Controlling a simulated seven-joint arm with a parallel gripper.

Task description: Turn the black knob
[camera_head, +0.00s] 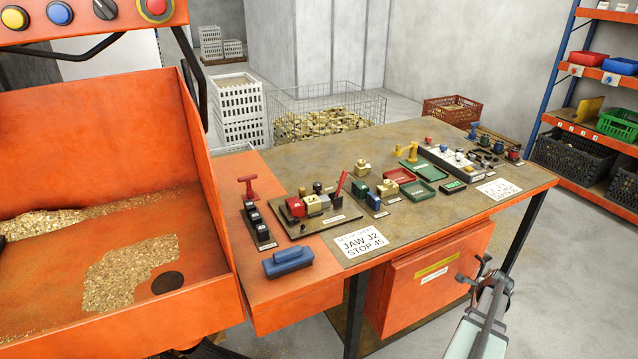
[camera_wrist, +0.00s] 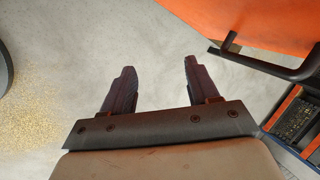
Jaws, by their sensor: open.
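The top edge of the picture crops the panel. The knob is not in the wrist view. My gripper (camera_head: 474,270) is low at the right in the head view, in front of the bench and far from the panel. In the wrist view my gripper (camera_wrist: 160,68) has its two dark fingers apart, with only grey floor between them.
A yellow button (camera_head: 14,18) is left of the blue knob. Below the panel is an orange tray (camera_head: 90,170) with brass chips. A shelf (camera_head: 590,75) is at the right.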

